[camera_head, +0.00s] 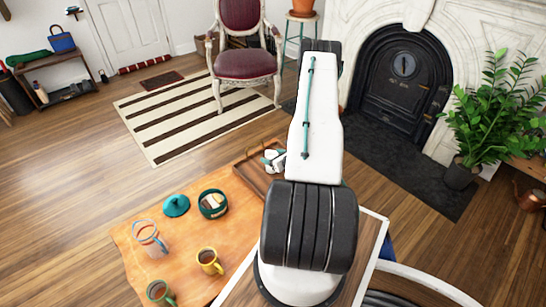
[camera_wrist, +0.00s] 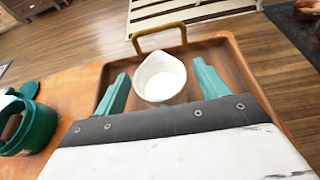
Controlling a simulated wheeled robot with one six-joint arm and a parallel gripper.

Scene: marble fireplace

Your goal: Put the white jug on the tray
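The white jug (camera_wrist: 160,80) is upright, its open top facing the wrist camera, inside the outline of the brown wooden tray (camera_wrist: 225,45). I cannot tell whether its base touches the tray floor. My gripper (camera_wrist: 161,72) has its two teal fingers on either side of the jug, with a narrow gap visible on each side, so it looks open around it. In the head view the tray (camera_head: 243,163) lies at the table's far edge, partly hidden by my arm. My gripper (camera_head: 275,158) is over it, with a little white of the jug beside it.
A teal pot (camera_head: 213,204), its lid (camera_head: 176,205), a striped glass jug (camera_head: 150,238), a yellow mug (camera_head: 209,261) and a green mug (camera_head: 160,292) stand on the orange cloth (camera_head: 130,258). A brass handle (camera_wrist: 160,32) rises at the tray's far end.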

